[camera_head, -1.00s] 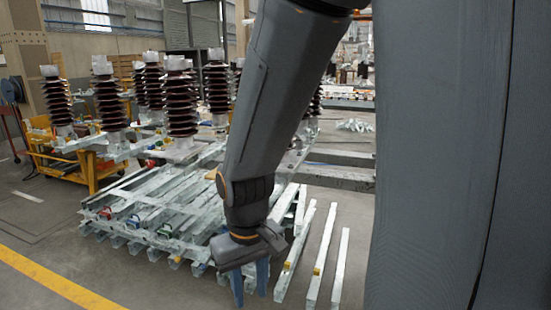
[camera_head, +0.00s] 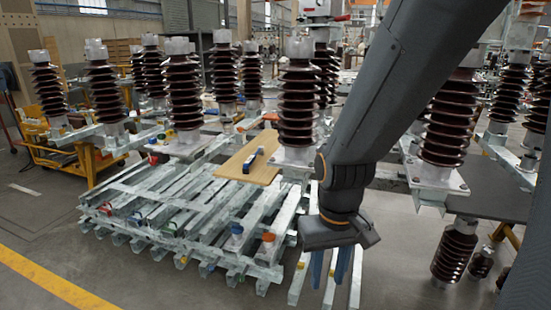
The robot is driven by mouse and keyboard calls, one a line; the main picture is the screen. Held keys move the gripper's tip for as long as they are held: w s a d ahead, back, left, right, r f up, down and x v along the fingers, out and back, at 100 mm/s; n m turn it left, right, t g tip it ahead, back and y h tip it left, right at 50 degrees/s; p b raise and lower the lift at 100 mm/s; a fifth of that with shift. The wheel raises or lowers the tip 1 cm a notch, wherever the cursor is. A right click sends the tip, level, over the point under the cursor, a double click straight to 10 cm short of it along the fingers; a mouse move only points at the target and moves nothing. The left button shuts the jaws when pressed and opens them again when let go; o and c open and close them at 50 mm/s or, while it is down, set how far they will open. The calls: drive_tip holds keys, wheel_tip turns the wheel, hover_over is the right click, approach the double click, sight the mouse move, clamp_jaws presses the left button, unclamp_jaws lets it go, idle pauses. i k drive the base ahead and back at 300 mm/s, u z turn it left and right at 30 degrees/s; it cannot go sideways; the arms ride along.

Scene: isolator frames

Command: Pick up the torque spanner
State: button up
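A small long blue and dark tool (camera_head: 253,160), possibly the torque spanner, lies on a light wooden board (camera_head: 232,168) among the metal beams. It is too small to identify surely. My gripper (camera_head: 332,280) points down at the lower right of centre, with its blue fingers apart and nothing visible between them. In the picture it is to the right of and below the tool, in front of the pale metal bars.
Tall brown ribbed insulators (camera_head: 297,105) stand behind and beside the board. Stacked galvanised beams (camera_head: 150,215) fill the middle, with coloured small parts on them. A dark slab (camera_head: 495,203) is at right.

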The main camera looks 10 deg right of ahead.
sight(249, 161)
drive_tip(key=u, duration=0.45)
drive_tip(key=i, duration=2.1)
drive_tip(key=u, duration=0.15)
